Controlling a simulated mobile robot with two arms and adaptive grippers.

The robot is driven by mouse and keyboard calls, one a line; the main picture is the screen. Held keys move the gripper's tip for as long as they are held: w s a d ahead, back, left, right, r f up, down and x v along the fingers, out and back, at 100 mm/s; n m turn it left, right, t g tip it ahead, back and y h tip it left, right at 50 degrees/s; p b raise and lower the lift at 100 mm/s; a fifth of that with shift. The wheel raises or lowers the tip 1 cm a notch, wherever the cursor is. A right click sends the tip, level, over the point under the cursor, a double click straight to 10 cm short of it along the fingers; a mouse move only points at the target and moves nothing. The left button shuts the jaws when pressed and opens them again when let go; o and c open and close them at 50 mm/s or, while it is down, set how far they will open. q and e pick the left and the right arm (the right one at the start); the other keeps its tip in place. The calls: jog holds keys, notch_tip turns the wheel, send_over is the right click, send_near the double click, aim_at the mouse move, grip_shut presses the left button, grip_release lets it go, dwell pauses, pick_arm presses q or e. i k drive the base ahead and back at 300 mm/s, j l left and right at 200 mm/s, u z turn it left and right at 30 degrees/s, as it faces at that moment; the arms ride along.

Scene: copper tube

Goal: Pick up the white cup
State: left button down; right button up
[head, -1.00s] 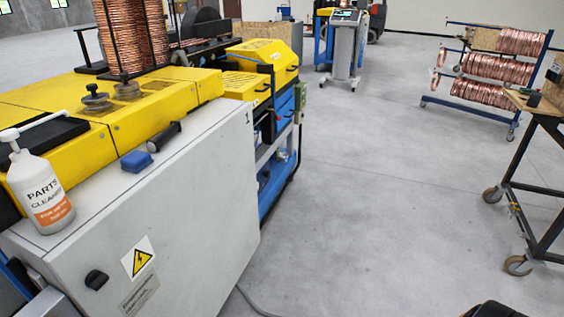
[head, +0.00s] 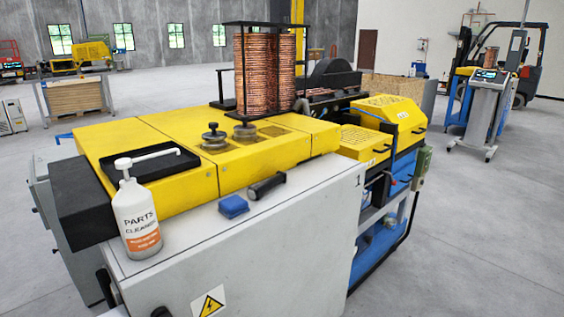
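I cannot make out a white cup in the head view. A white pump bottle labelled "PARTS CLEANER" (head: 137,218) stands upright at the left end of the grey cabinet top (head: 290,225). A small blue block (head: 233,206) and a black handled tool (head: 267,186) lie on the same top, right of the bottle. Neither of my grippers is in view.
The yellow machine (head: 180,150) stands behind the cabinet top, with a black tray (head: 155,170) and a copper coil (head: 265,75) on it. A control stand (head: 482,105) and forklift (head: 515,65) are at the back right. Floor (head: 470,230) on the right is clear.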

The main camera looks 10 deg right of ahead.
aim_at(391, 221)
jog(key=i+l+u, duration=0.1)
jog(key=l, duration=0.3)
jog(key=i+l, duration=0.25)
jog(key=l, duration=0.2)
jog(key=i+l+u, duration=0.15)
jog(key=l, duration=0.3)
jog(key=i+l, duration=0.15)
jog(key=l, duration=0.3)
jog(key=i+l+u, duration=0.15)
jog(key=l, duration=0.3)
jog(key=i+l, duration=0.1)
jog(key=l, duration=0.35)
jog(key=u, duration=0.05)
